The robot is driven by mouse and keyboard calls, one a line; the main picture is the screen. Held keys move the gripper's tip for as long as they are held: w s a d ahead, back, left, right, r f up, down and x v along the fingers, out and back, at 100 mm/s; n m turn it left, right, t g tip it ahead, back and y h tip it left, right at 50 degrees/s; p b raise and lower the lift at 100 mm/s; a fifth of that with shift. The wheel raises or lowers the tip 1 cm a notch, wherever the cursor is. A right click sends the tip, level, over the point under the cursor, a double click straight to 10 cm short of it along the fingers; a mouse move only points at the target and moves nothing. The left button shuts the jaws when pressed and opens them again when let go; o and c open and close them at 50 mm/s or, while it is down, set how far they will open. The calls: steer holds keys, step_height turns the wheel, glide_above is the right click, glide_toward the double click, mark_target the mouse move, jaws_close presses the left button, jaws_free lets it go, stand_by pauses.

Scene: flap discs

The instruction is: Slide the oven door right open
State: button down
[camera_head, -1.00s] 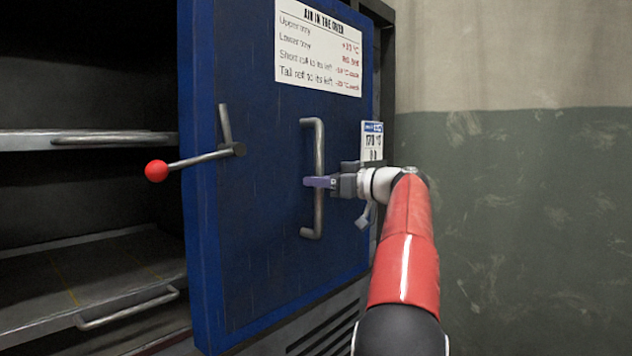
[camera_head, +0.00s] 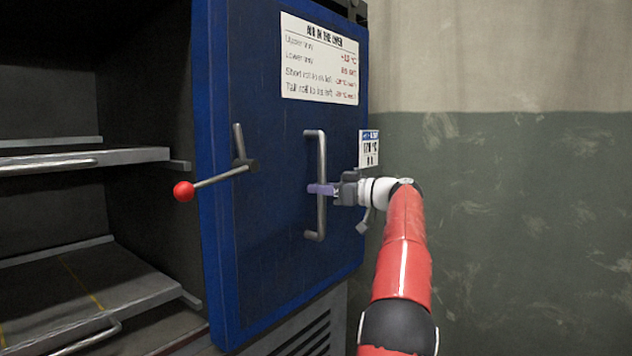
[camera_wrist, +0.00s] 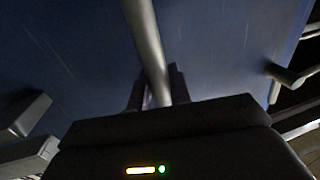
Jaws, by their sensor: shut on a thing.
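The blue oven door (camera_head: 280,255) stands slid to the right, and the left part of the oven's dark inside is uncovered. A vertical grey bar handle (camera_head: 321,222) is fixed to the door's front. My gripper (camera_head: 320,189) is shut on this handle near its middle. In the wrist view the handle (camera_wrist: 146,40) runs down between the two dark fingers (camera_wrist: 155,92). A lever with a red ball (camera_head: 184,191) sits on the door's left side and points left and down.
Inside the oven are an upper tray (camera_head: 120,157) and a lower tray (camera_head: 75,290) with a pull handle. A green and beige wall (camera_head: 520,180) stands at right.

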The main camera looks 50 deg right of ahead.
steer(key=shift+d+r+p, duration=0.15)
steer(key=shift+d+p, duration=0.15)
steer(key=shift+d, duration=0.3)
steer(key=c, duration=1.3)
jaws_free()
steer(key=shift+d, duration=0.15)
steer(key=shift+c, duration=0.2)
steer(key=b+v, duration=0.1)
steer(key=v, duration=0.6)
steer(key=shift+s, duration=0.4)
steer(key=shift+s+d, duration=0.1)
steer(key=shift+d, duration=0.05)
